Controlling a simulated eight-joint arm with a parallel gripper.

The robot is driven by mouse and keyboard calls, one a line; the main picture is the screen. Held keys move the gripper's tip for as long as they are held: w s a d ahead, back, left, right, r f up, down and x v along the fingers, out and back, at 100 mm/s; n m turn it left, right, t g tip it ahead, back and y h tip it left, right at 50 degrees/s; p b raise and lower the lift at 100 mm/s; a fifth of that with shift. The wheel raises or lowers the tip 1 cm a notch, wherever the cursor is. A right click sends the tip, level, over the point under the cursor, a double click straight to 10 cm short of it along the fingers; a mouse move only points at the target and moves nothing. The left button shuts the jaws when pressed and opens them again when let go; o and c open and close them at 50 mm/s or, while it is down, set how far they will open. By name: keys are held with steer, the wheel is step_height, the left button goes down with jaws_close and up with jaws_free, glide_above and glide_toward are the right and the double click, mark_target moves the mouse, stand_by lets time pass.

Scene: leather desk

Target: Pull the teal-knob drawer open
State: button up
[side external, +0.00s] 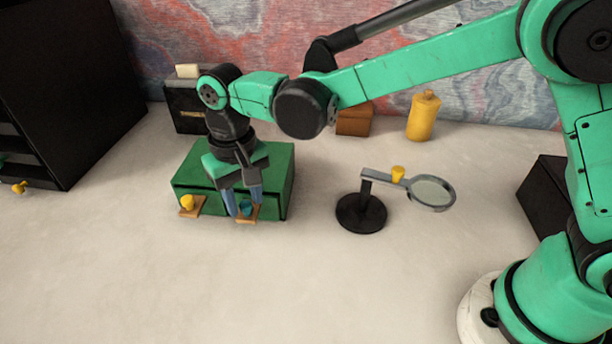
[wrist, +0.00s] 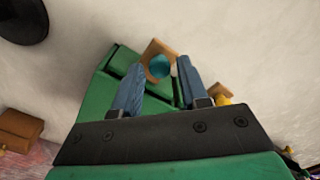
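A green drawer box (side external: 272,160) stands on the desk, and its top also shows in the wrist view (wrist: 98,98). A teal knob (side external: 246,209) sits on a small wooden ledge at the front right of the box; the wrist view shows the knob (wrist: 158,67) too. A yellow knob (side external: 187,202) sits on a similar ledge at the front left. My gripper (side external: 244,207) points down at the box front, with its blue fingers apart. The teal knob shows between the fingertips in both views. I see no finger clearly pressed against it.
A magnifier on a black stand (side external: 361,213) stands to the right, carrying a yellow piece (side external: 398,174). Behind are a dark box (side external: 187,108), a brown box (side external: 354,121) and a yellow bottle (side external: 423,116). A black cabinet (side external: 60,90) stands left. The desk in front is clear.

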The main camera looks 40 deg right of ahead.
steer(key=shift+f, duration=0.4)
jaws_close()
stand_by(1.2)
